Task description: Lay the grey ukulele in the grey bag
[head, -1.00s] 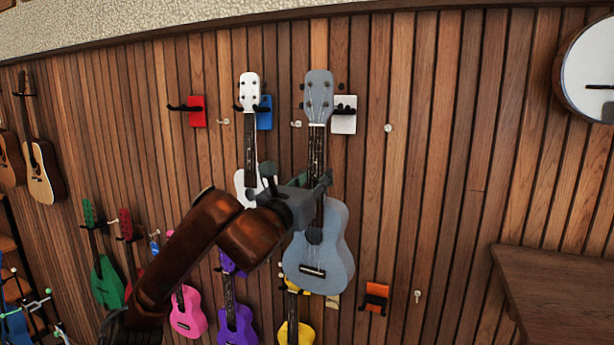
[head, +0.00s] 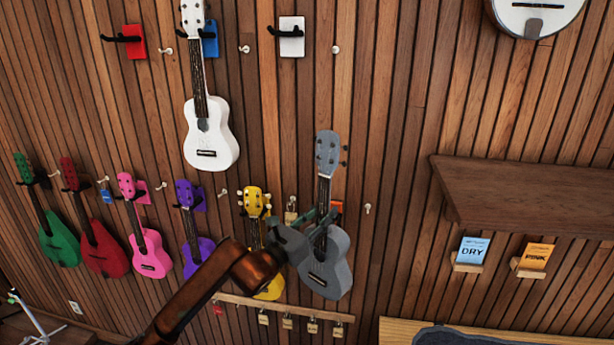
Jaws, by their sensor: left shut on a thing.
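The grey ukulele (head: 332,272) hangs upright, tilted slightly, in front of the slatted wall. My left gripper (head: 322,226) is shut on its neck, just above the body, and holds it clear of the wall hangers. Part of the neck is hidden by the gripper. My right gripper is not in view.
A white ukulele (head: 208,135) hangs at upper left; a yellow ukulele (head: 254,203) hangs just left of the grey one. A brown shelf (head: 530,200) juts out at right, above blue (head: 472,250) and orange (head: 537,256) packets. A light wooden table edge (head: 395,330) is below.

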